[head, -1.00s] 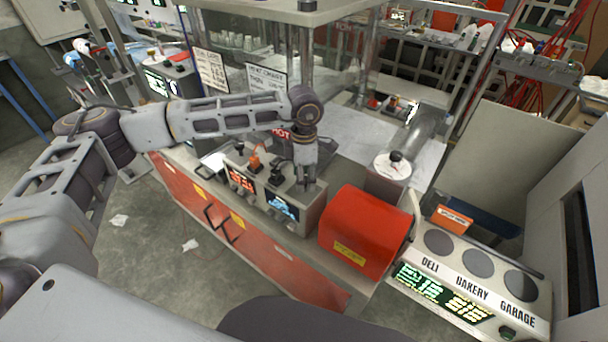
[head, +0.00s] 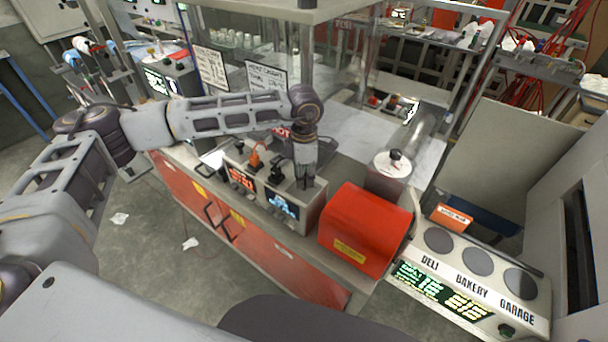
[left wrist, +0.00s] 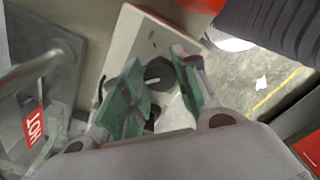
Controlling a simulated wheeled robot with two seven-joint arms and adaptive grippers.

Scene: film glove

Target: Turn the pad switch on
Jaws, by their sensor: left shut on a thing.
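The grey control box (head: 238,198) stands on the counter, with a red display and a blue display on its front. On its top are an orange switch (head: 255,158) and a black switch (head: 276,172). I read no label naming the pad switch. My left gripper (head: 304,184) points down at the right end of the box top, over another switch. In the left wrist view a dark round switch (left wrist: 158,72) sits between the green-padded fingers (left wrist: 157,85), which are shut on it. The fingers partly hide it, so its position is unclear. My right gripper is not in view.
A red rounded housing (head: 365,230) stands just right of the box. A clear cylinder machine (head: 392,166) is behind it. A panel reading DELI BAKERY GARAGE (head: 470,283) is at the lower right. Glass panes with signs (head: 266,78) rise behind the box.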

